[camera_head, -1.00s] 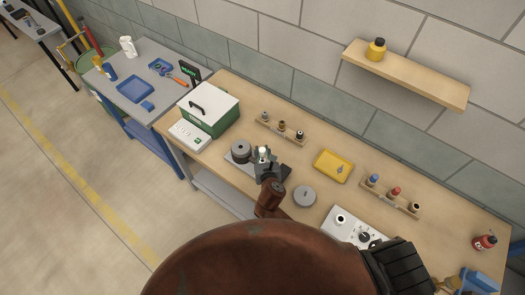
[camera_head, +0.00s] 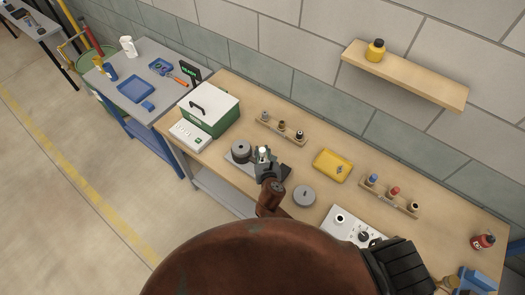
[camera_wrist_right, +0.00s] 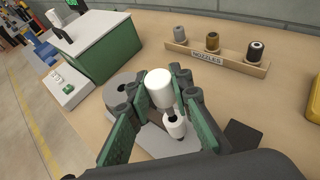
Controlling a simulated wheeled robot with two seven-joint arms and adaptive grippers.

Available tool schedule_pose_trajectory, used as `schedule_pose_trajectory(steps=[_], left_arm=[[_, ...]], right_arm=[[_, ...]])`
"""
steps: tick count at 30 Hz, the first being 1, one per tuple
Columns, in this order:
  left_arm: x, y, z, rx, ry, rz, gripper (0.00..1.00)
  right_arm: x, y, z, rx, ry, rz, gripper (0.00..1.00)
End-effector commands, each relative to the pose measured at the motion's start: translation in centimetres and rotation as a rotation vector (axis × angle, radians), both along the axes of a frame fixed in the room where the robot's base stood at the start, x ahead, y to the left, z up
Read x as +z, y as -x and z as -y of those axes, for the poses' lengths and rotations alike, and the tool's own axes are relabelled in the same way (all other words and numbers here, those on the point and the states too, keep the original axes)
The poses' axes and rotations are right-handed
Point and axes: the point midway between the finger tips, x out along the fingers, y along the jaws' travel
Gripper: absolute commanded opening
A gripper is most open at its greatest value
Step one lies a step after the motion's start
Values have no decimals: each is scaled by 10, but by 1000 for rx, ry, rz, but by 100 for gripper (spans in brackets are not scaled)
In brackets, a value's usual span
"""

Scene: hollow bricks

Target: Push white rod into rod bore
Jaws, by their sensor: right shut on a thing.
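The white rod (camera_wrist_right: 158,86) is upright between the fingertips of my right gripper (camera_wrist_right: 160,98). The gripper is shut on it, with its rounded top showing. In the head view, the white rod (camera_head: 263,152) shows as a small white spot between the dark fingers of my right gripper (camera_head: 265,160). Just below and right of the rod in the wrist view is a small white cylinder (camera_wrist_right: 176,129) with a dark opening at its top. I cannot tell if it is the rod bore, or if the rod touches it. My left gripper is not in view.
A grey disc stack (camera_wrist_right: 119,92) stands close left of the gripper. A green and white box (camera_head: 210,106) is farther left. A nozzle rack (camera_wrist_right: 215,56) stands behind. A yellow tray (camera_head: 332,166) and a loose grey disc (camera_head: 304,196) are to the right.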

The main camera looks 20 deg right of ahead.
Motion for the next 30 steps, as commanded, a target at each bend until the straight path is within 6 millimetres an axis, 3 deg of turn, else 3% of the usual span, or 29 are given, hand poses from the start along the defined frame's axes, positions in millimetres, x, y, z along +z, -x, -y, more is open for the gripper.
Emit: schedule_pose_trajectory(steps=[30], left_arm=[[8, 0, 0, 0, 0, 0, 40]], right_arm=[[0, 0, 0, 0, 0, 0, 0]])
